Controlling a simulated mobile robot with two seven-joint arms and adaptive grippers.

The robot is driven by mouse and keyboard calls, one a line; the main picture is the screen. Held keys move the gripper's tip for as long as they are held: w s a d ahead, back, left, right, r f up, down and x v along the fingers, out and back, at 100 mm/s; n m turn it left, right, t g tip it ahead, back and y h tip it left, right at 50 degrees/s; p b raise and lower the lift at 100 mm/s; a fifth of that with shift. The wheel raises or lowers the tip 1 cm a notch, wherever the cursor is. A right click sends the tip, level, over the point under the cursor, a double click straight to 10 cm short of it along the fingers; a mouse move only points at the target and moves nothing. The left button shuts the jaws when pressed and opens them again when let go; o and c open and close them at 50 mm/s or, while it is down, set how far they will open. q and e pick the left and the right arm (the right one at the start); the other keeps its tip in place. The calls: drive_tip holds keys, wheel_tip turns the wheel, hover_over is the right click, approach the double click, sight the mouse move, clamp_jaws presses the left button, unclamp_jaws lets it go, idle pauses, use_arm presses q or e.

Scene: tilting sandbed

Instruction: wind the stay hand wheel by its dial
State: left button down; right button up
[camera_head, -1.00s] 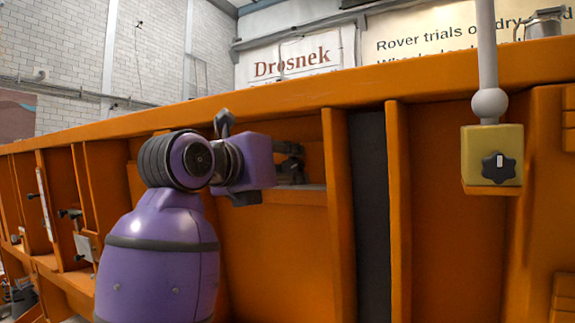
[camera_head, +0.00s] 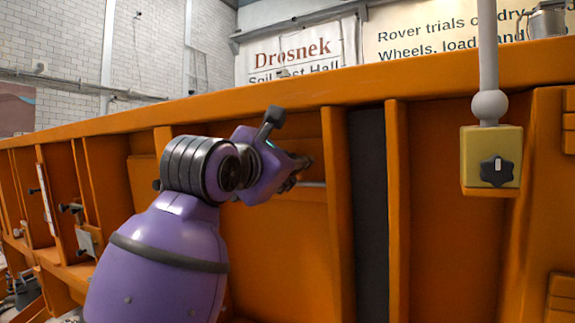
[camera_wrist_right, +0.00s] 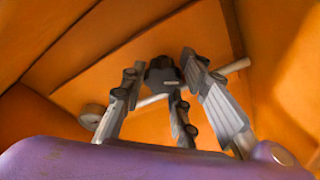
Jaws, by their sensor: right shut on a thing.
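A dark, lobed hand wheel (camera_wrist_right: 160,73) with a pale mark shows between my right gripper's fingers (camera_wrist_right: 165,88) in the right wrist view. The grey fingers are closed around it. A pale rod (camera_wrist_right: 236,67) passes behind the fingers. In the head view my purple right arm reaches up from the lower left. Its gripper (camera_head: 300,172) points right into a recess of the orange bed wall; its fingertips and the wheel are mostly hidden there. I cannot make out a dial on the held wheel. My left gripper is not in view.
A yellow block (camera_head: 472,168) with a black star knob (camera_head: 497,171) hangs on a grey rod at the right. The orange wall's upright ribs (camera_head: 398,210) stand right of my gripper. A grey round end piece (camera_wrist_right: 92,116) shows left of the fingers.

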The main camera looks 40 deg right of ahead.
drive_tip(key=m+b, duration=0.1)
drive_tip(key=m, duration=0.1)
drive_tip(key=m+t, duration=0.1)
drive_tip(key=m, duration=0.1)
drive_tip(key=m+t+b, duration=0.1)
drive_tip(key=m, duration=0.1)
drive_tip(key=shift+s+a+r+m+b, duration=0.1)
drive_tip(key=shift+r+m+b, duration=0.25)
drive_tip(key=shift+m, duration=0.05)
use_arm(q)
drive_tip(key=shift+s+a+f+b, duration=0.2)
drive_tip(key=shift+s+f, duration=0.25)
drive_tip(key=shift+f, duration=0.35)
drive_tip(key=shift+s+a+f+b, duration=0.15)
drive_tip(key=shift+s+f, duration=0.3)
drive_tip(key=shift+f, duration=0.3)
use_arm(e)
drive_tip(key=shift+m+h, duration=0.4)
drive_tip(key=shift+m, duration=0.4)
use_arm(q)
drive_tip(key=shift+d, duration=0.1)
use_arm(e)
drive_tip(key=shift+r, duration=0.1)
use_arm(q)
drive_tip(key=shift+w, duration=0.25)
use_arm(e)
drive_tip(key=shift+s, duration=0.1)
drive_tip(key=o, duration=1)
drive_tip(key=shift+c, duration=0.2)
